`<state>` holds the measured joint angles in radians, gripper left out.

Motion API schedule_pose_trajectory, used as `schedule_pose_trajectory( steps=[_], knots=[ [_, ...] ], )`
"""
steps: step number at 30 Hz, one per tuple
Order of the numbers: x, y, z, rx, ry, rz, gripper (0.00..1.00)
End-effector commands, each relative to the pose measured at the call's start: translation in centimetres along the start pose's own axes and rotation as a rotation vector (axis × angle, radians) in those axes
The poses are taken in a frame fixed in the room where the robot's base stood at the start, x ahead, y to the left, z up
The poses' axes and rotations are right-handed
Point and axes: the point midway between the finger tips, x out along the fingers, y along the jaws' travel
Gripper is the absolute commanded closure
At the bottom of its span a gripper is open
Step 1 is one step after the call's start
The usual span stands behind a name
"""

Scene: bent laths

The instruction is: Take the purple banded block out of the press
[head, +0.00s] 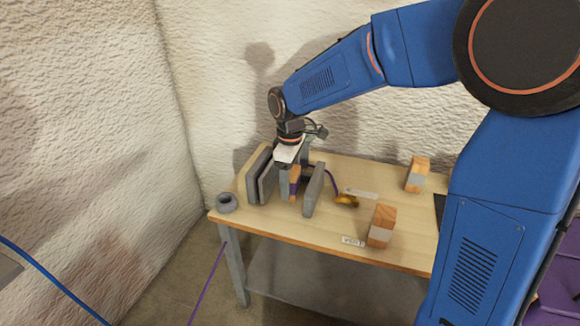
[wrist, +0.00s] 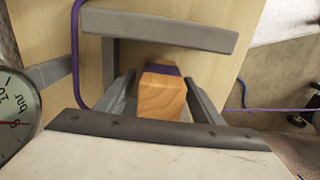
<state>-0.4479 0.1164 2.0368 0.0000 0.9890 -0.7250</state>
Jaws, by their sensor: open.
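The purple banded block (head: 294,183) is wooden with a purple band and stands between the grey plates of the press (head: 313,190) on the table. In the wrist view the block (wrist: 161,92) shows its orange-brown wooden end, with the purple band partly hidden behind it. My gripper (head: 291,176) is over the press, pointing down. In the wrist view its two fingers (wrist: 160,97) are open, one on each side of the block. A small gap shows on the right; I cannot tell whether the left finger touches.
Two wooden blocks with grey bands, one at the back right (head: 417,174) and one in front (head: 381,227), stand on the table (head: 300,236). A grey ring (head: 227,203) lies at the left corner. A gauge (wrist: 15,110) shows in the wrist view. A purple hose (wrist: 75,50) runs beside the press.

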Motion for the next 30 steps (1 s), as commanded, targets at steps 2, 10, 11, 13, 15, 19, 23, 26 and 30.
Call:
schedule_pose_trajectory(
  steps=[2,10,11,13,15,19,23,26,30],
  knots=[
    [-0.8,0.0,-0.1,0.0,0.003,0.002,0.39],
    [-5.6,0.0,-0.1,0.0,0.004,0.003,0.39],
    [-6.2,0.0,-0.1,0.0,0.003,0.003,0.39],
    [-7.6,0.1,-0.1,0.0,0.003,0.003,0.39],
    [-9.0,0.1,-0.1,0.0,0.003,0.003,0.39],
    [-11.6,0.0,-0.1,0.0,0.003,0.003,0.39],
    [-13.9,0.0,-0.1,0.0,0.002,0.002,0.39],
    [-15.3,0.0,-0.1,0.0,0.001,0.001,0.39],
    [-16.6,0.0,0.0,0.0,0.001,0.001,0.39]
  ],
)
